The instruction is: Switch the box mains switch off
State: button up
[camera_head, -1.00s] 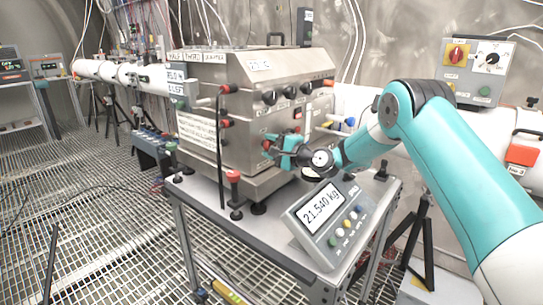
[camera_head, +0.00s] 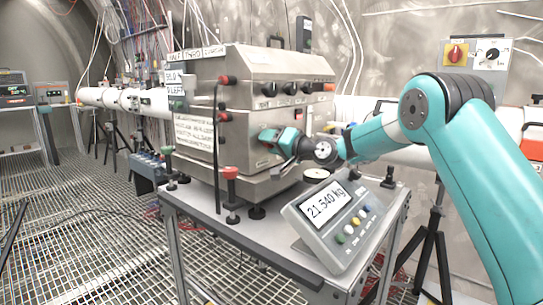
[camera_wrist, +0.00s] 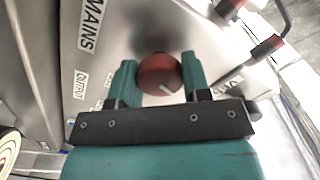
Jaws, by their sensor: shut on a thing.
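The mains switch is a round red knob (camera_wrist: 160,74) with a pale pointer mark, on the steel box (camera_head: 265,98). A "MAINS" label (camera_wrist: 92,25) sits beside it in the wrist view. The mark on the knob points to the lower right of that picture. My gripper (camera_head: 270,138) is at the front face of the box. Its two teal fingers lie on either side of the knob and are shut on it. In the head view the fingers mostly hide the knob. Which marked position the knob is at cannot be read.
A scale display (camera_head: 325,207) stands on the table (camera_head: 275,250) below my arm. Black knobs (camera_head: 290,88) line the box's upper front. A red-topped post (camera_head: 231,173) stands left of the display. A grey panel with a red-and-yellow switch (camera_head: 456,53) is at upper right.

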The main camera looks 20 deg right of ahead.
jog(key=shift+f+n+b, duration=0.15)
jog(key=shift+n+b, duration=1.15)
jog(key=shift+b, duration=0.05)
jog(key=o, duration=0.9)
